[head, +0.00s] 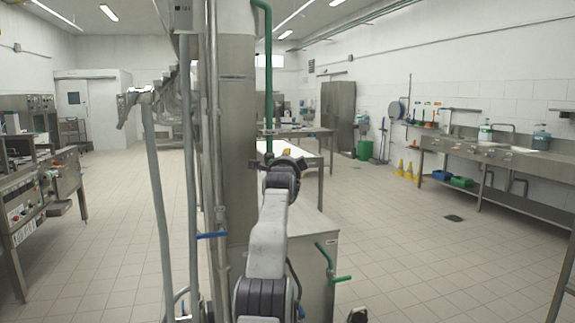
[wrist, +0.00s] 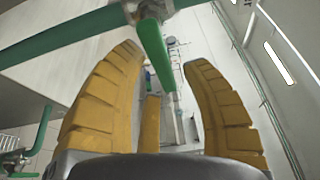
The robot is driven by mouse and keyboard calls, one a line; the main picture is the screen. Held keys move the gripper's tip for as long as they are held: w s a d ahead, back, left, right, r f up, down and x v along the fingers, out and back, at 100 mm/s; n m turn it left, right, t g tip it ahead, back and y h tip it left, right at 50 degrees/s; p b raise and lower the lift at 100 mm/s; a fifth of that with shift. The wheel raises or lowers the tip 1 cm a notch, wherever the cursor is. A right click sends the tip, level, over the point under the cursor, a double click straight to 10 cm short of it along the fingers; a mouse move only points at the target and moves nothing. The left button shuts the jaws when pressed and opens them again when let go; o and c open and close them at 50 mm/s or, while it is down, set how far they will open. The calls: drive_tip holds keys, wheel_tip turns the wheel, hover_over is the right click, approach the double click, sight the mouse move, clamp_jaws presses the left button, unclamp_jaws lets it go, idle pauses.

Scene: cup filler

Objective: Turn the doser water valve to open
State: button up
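A green lever handle (wrist: 154,55), which I take to be the doser water valve, hangs from a metal joint (wrist: 148,8) on a green pipe (wrist: 60,45) in the wrist view. My gripper (wrist: 164,58) is open, its yellow-orange fingers spread. The lever lies in the gap between the fingertips, nearer the left one, with no clear contact. In the head view, my gripper (head: 286,153) is mostly hidden behind my wrist, close to the foot of a vertical green pipe (head: 268,70). The lever cannot be made out clearly there.
A steel column (head: 237,110) and thin pipes stand just left of my arm. A blue handle (head: 212,235) juts from them. A second green handle (head: 341,279) sticks out from the steel cabinet (head: 310,235) at right. Tiled floor (head: 400,240) is open further right.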

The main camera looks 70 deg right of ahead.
clamp_jaws()
